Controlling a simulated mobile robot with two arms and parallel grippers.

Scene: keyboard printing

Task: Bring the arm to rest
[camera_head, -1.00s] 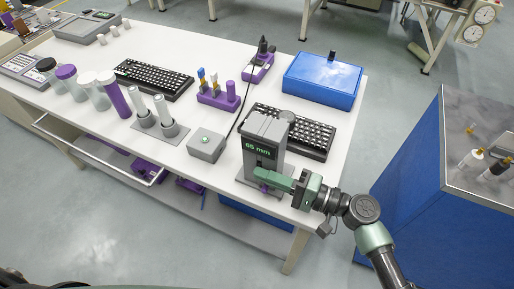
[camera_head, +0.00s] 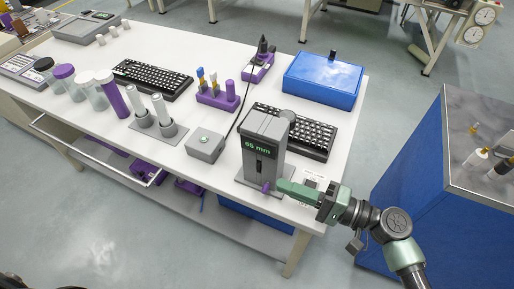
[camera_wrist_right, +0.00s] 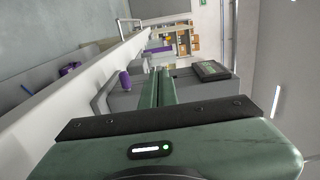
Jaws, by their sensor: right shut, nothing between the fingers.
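My right gripper (camera_head: 281,187) is shut and empty. Its green fingers lie level at the front right of the grey device with the "65 mm" display (camera_head: 262,150), near a small purple piece (camera_head: 266,186) at the device's base. In the right wrist view the fingers (camera_wrist_right: 158,76) are side by side and closed, with the purple piece (camera_wrist_right: 125,80) to their left and the device's display (camera_wrist_right: 210,70) to their right. My right arm reaches in from the lower right. My left gripper is not in view.
The white table (camera_head: 222,180) holds two black keyboards (camera_head: 152,78), a blue box (camera_head: 323,80), a small grey box (camera_head: 205,145), a purple holder (camera_head: 217,98) and several jars. A blue cabinet (camera_head: 420,180) stands at the right, with open floor between it and the table.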

